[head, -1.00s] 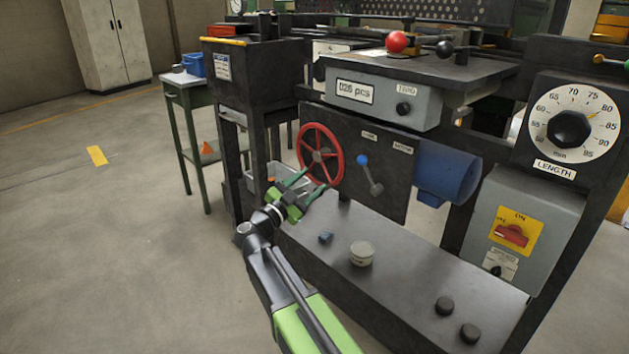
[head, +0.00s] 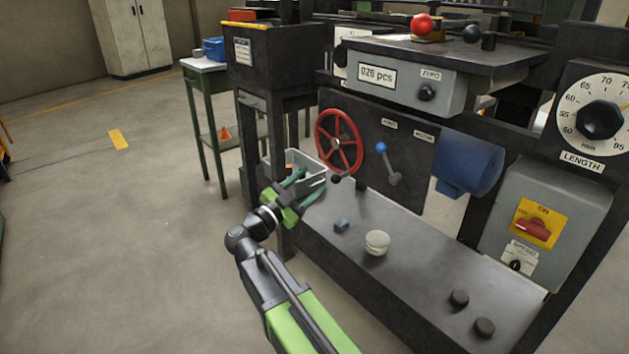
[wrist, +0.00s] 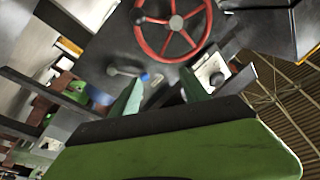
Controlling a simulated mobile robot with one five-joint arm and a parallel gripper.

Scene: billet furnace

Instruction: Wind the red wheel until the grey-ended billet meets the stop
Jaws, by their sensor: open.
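The red wheel (head: 339,141) is an upright spoked handwheel on the dark front panel of the machine. It also shows at the top of the wrist view (wrist: 172,27), beyond my fingers. A small dark knob shows near its lower rim. My gripper (head: 308,188) is open and empty, below and left of the wheel, apart from it. Its two green fingers (wrist: 160,100) stand spread in the wrist view, pointing towards the wheel. I cannot make out the grey-ended billet or the stop in these frames.
A blue-knobbed lever (head: 388,165) is right of the wheel. A grey bin (head: 310,163) stands just behind my gripper. The lower shelf (head: 400,262) carries a round pale tin (head: 377,243), a small blue block (head: 342,225) and dark knobs. Open floor lies at left.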

